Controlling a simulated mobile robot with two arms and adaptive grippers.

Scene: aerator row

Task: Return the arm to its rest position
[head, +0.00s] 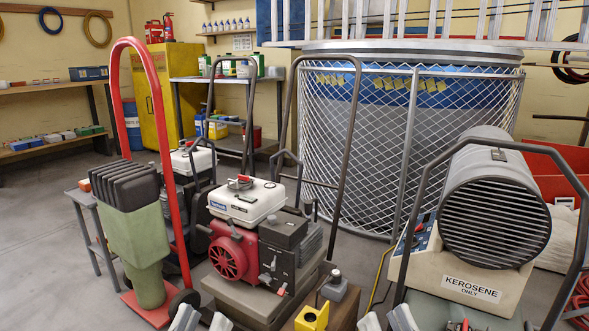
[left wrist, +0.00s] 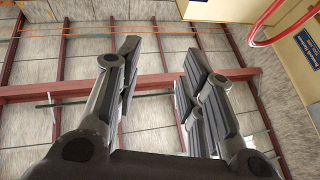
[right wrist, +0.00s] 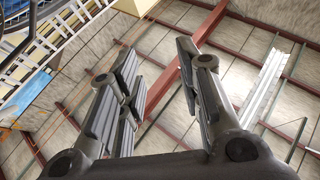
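My left gripper (head: 202,320) shows only as fingertips at the bottom edge of the head view, in front of the engine machine. In the left wrist view (left wrist: 158,85) its fingers stand apart with nothing between them, and the camera looks up at the ceiling. My right gripper (head: 388,320) also shows as fingertips at the bottom edge, left of the kerosene heater. In the right wrist view (right wrist: 160,85) its fingers are apart and empty, pointing up at the ceiling. The rest of both arms is hidden below the head view.
A red-and-white engine machine (head: 232,250) stands in front, with a kerosene heater (head: 490,215) at right. A caged tank (head: 380,140) stands behind. Bare floor (head: 40,220) lies at far left.

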